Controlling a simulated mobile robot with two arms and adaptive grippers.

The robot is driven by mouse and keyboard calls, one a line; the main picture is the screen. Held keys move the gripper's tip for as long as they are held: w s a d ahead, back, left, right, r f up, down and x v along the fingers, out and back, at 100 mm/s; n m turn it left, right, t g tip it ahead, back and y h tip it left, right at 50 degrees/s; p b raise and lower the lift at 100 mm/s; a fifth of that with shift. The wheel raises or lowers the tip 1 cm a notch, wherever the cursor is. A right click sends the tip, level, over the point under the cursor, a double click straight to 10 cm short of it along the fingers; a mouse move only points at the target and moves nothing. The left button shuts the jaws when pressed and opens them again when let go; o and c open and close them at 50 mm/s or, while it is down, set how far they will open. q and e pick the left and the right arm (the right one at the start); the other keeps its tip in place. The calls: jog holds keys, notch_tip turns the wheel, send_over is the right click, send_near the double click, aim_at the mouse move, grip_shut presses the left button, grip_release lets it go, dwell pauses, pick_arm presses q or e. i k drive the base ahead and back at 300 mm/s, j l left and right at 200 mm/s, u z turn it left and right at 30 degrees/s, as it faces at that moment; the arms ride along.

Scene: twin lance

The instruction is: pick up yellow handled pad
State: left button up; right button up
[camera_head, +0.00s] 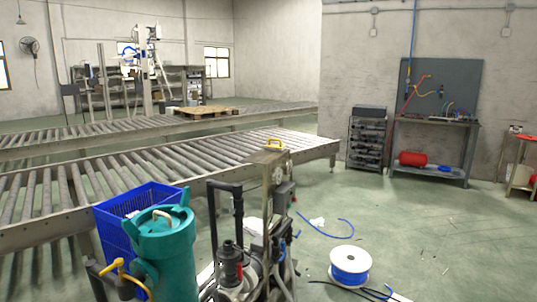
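A small yellow handle (276,143) shows near the middle of the view. It sits on top of a narrow brownish stand (268,158), in front of the near roller conveyor's right part. The pad under the handle is too small to make out clearly. Neither of my grippers is in view.
A teal canister (168,250) and a blue crate (115,225) stand at the front left. A machine with a black handle frame (226,187) stands beside them. A blue hose reel (350,266) and loose hose lie on the floor. Roller conveyors (110,180) run behind. The right floor is mostly clear.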

aim_at(273, 147)
jog(key=k+l, duration=0.55)
jog(key=l, duration=0.5)
jog(key=k+l+u, duration=0.15)
jog(key=l, duration=0.85)
jog(key=i+l, duration=0.25)
jog(key=i+l+u, duration=0.1)
jog(key=i+l, duration=0.15)
jog(key=l, duration=0.2)
jog(key=i+l, duration=0.2)
jog(key=l, duration=0.15)
jog(key=i+l+u, duration=0.1)
jog(key=i+l, duration=0.15)
jog(key=l, duration=0.15)
jog(key=i+l, duration=0.2)
jog(key=l, duration=0.2)
jog(key=i+l+u, duration=0.1)
jog(key=i, duration=0.35)
jog(key=i+l+u, duration=0.1)
jog(key=i+l, duration=0.15)
jog(key=i, duration=0.2)
jog(key=i+l, duration=0.25)
jog(key=i, duration=0.2)
jog(key=j+u, duration=0.05)
